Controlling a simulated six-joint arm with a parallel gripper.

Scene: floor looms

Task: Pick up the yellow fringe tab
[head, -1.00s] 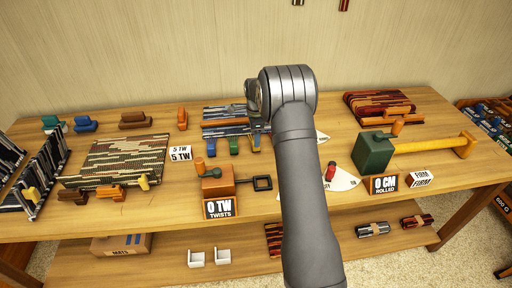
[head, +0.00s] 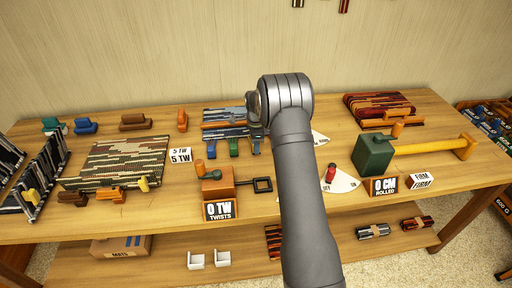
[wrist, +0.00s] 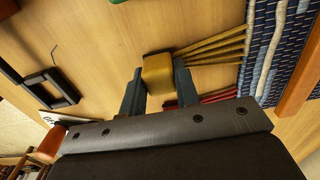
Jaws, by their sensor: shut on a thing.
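The yellow fringe tab (wrist: 157,72) is a small yellow block with several yellow cords running right to the blue patterned mat (wrist: 262,50). In the wrist view my gripper (wrist: 158,88) has one dark finger on each side of the tab and is shut on it. The tab looks at or close to table height; I cannot tell whether it is clear of the wood. In the head view my arm hides the tab and most of the gripper. The blue mat (head: 222,115) shows left of the arm there.
Red cords (wrist: 215,96) run close beside the right finger. A green tab (head: 233,147) and a blue tab (head: 211,150) hang from the mat's front. A brown block with a dark square handle (head: 262,185) stands in front. A green block with a yellow roller (head: 430,147) lies to the right.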

